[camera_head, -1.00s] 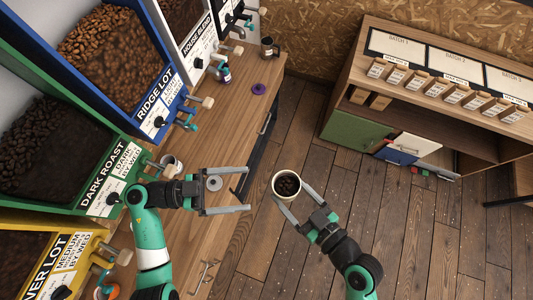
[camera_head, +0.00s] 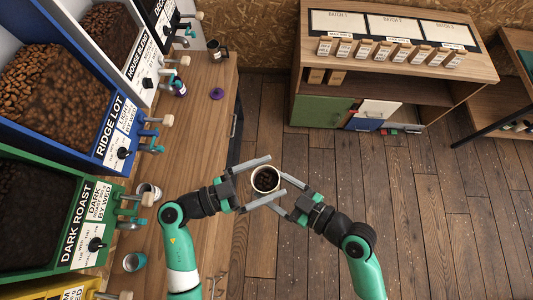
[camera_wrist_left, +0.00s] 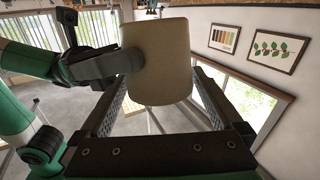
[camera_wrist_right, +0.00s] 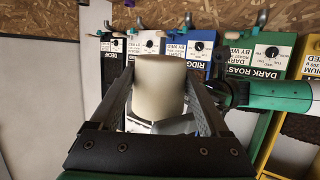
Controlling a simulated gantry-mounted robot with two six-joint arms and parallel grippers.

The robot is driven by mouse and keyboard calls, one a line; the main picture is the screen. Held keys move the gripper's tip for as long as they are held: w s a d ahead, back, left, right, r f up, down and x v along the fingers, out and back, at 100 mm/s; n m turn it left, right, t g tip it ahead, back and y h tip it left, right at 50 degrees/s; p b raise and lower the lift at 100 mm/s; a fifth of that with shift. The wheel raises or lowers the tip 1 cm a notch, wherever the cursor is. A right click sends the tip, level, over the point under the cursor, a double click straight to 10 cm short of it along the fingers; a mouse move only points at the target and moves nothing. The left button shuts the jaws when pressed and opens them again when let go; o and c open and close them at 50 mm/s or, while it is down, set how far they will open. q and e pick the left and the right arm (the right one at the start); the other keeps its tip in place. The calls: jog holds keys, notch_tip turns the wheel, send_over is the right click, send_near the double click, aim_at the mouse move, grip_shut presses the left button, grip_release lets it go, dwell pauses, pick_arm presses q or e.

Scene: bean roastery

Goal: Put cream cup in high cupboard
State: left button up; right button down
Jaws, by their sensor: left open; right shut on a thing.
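The cream cup (camera_head: 265,179) holds dark beans and is up in the air between my two grippers, over the floor. My right gripper (camera_head: 277,194) is shut on it; the cup fills the space between the fingers in the right wrist view (camera_wrist_right: 160,88). My left gripper (camera_head: 268,180) is open, its fingers reaching to either side of the cup; the cup also shows between them in the left wrist view (camera_wrist_left: 158,60). I cannot tell whether the left fingers touch it. A low cabinet (camera_head: 400,60) with a green door (camera_head: 320,111) stands at the back; no high cupboard is recognisable.
Bean dispensers (camera_head: 65,105) line the left side above a wooden counter (camera_head: 205,120). A dark cup (camera_head: 216,50), a purple lid (camera_head: 217,94) and other cups stand on the counter. Several small packets (camera_head: 383,50) stand on the cabinet.

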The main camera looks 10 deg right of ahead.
pick_arm(q)
jog(key=c, duration=1.1)
jog(key=shift+c, duration=0.7)
pick_arm(e)
jog(key=shift+c, duration=1.4)
grip_release()
pick_arm(q)
jog(key=shift+c, duration=0.8)
pick_arm(e)
jog(key=shift+o, duration=1.4)
